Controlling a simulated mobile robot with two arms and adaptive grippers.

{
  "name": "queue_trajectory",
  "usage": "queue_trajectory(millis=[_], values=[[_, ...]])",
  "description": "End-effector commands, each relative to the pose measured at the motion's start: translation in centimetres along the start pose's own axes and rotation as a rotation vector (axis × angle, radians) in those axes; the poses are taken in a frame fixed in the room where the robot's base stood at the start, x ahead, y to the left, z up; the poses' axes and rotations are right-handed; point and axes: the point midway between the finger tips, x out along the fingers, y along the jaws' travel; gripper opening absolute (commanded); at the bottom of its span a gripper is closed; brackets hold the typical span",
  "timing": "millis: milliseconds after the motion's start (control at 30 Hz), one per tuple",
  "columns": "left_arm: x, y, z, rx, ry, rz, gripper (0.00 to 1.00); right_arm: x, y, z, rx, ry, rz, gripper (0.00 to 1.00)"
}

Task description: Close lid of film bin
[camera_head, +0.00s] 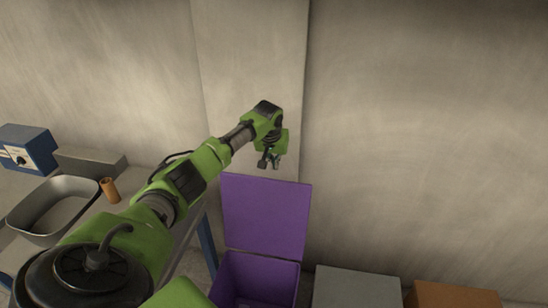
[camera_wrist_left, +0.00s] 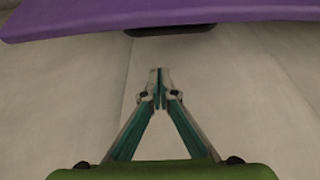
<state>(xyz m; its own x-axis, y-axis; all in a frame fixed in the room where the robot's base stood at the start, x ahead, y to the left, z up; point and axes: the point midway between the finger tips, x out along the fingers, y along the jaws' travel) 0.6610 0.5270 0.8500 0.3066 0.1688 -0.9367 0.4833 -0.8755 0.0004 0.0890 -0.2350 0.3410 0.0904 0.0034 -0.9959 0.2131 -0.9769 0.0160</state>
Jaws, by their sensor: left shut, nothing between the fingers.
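The film bin is a purple box (camera_head: 256,278) at the lower middle of the head view. Its purple lid (camera_head: 264,215) stands open, upright against the wall side. My left gripper (camera_head: 268,165) is shut and empty, just above the lid's top edge in the head view. In the left wrist view the lid (camera_wrist_left: 190,17) crosses the top of the picture with a dark part under its edge. The shut fingertips (camera_wrist_left: 159,72) point toward it, with a visible gap in the picture. My right gripper is not in view.
A grey box (camera_head: 356,288) and an orange-brown box (camera_head: 452,296) stand right of the bin. At the left, a table holds a metal tray (camera_head: 22,222), an orange-brown cylinder (camera_head: 110,190) and a blue device (camera_head: 27,149). A bare wall (camera_head: 430,130) rises behind.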

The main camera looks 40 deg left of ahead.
Motion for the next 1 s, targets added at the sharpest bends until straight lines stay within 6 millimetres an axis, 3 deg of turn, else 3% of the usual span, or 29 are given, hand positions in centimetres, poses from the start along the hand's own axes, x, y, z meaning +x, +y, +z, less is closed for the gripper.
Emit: queue_trajectory(millis=[200,633,1000], values=[[2.6,-0.1,0.1,0.0,-0.001,-0.002,0.0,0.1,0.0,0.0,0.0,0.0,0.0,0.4],[1.2,-0.1,3.3,0.003,0.001,-0.002,0.0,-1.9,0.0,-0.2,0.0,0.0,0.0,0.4],[1.1,0.0,3.8,0.001,0.0,-0.001,0.0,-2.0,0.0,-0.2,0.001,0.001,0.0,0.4]])
